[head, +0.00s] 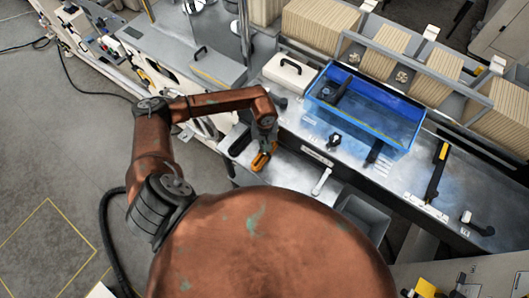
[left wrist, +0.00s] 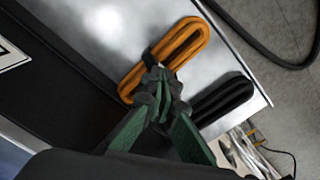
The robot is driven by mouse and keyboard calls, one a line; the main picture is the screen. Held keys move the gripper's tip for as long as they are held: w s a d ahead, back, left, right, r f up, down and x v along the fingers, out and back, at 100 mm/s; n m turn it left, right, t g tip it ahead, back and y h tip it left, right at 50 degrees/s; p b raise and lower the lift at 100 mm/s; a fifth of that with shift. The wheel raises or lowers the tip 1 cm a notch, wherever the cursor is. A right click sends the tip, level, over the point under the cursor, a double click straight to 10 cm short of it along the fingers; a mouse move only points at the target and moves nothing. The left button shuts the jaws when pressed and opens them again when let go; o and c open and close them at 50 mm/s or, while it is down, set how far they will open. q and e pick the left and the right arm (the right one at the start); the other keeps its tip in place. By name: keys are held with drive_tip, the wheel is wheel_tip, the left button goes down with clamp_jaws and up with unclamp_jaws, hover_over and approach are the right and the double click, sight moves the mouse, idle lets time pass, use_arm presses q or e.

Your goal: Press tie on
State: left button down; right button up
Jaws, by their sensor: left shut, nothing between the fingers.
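An orange oblong piece with rounded ends and a long groove (left wrist: 185,42) lies on the metal surface in the left wrist view. It also shows in the head view (head: 261,161). A similar black oblong piece (left wrist: 224,99) lies beside it; the head view shows it too (head: 240,144). No "tie on" label is readable. My left gripper (left wrist: 155,72) is shut and empty, its green fingers ending over the middle of the orange piece and hiding part of it. I cannot tell whether the tips touch it. My right gripper is not in view.
A blue tray (head: 345,122) stands on the metal bench right of my left arm. A white lever (head: 321,181) is right of the orange piece. Kraft stacks (head: 320,22) line the back.

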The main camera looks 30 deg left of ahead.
use_arm(q)
drive_tip(key=shift+s+f+b, duration=0.2)
drive_tip(key=shift+b, duration=0.25)
idle(1.6)
drive_tip(key=shift+r, duration=0.15)
drive_tip(key=shift+w+r+p, duration=0.15)
drive_tip(key=shift+r+p, duration=0.2)
drive_tip(key=shift+r, duration=0.6)
drive_tip(key=shift+r+p, duration=0.75)
drive_tip(key=shift+r, duration=1.8)
drive_tip(key=shift+d, duration=0.1)
